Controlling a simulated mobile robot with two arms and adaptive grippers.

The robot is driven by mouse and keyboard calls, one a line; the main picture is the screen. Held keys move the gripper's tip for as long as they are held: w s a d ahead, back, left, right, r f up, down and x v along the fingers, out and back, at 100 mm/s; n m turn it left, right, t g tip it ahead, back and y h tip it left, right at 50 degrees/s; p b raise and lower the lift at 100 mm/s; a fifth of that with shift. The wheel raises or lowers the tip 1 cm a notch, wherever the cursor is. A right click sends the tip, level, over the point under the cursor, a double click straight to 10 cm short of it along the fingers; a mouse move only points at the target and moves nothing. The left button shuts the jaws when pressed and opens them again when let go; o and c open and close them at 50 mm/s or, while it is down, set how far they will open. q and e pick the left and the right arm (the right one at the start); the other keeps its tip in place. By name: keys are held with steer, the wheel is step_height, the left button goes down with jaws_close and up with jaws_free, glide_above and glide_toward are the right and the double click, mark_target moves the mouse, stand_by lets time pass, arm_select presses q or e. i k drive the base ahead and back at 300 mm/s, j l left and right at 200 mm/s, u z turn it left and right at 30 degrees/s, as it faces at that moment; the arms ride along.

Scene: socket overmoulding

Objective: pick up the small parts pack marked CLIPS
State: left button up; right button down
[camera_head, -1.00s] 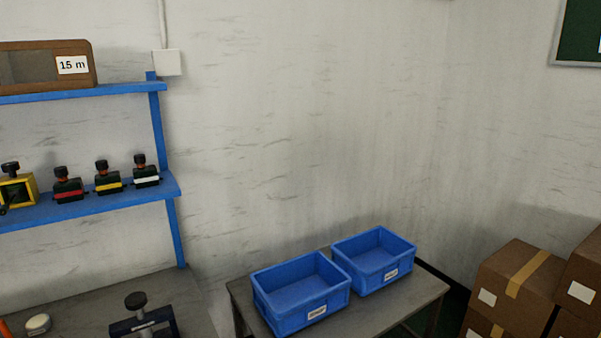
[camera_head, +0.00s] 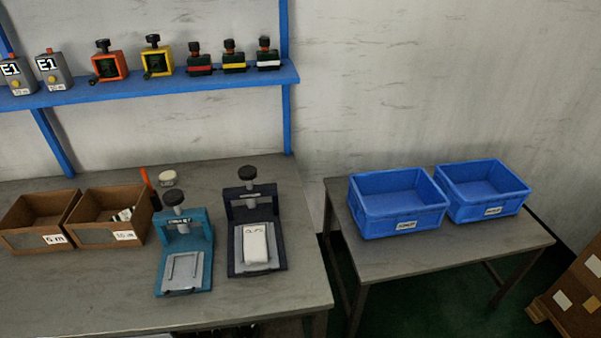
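A small white pack (camera_head: 256,243) with dark lettering on its top lies on the grey plate of a dark navy press (camera_head: 235,204) on the workbench. The lettering is small and looks like CLIPS, but I cannot read it surely. Some small white pieces (camera_head: 124,214) lie in the right-hand brown bin (camera_head: 96,232); I cannot make out any marking on them. Neither of my grippers is in view.
A teal press (camera_head: 200,245) with a bare plate stands left of the dark one. Another brown bin (camera_head: 35,236) is at far left. A blue shelf (camera_head: 150,91) holds several devices above. Two blue crates (camera_head: 375,221) (camera_head: 490,209) stand on a side table (camera_head: 400,262).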

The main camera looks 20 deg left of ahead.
mark_target(254, 243)
steer(key=u, duration=1)
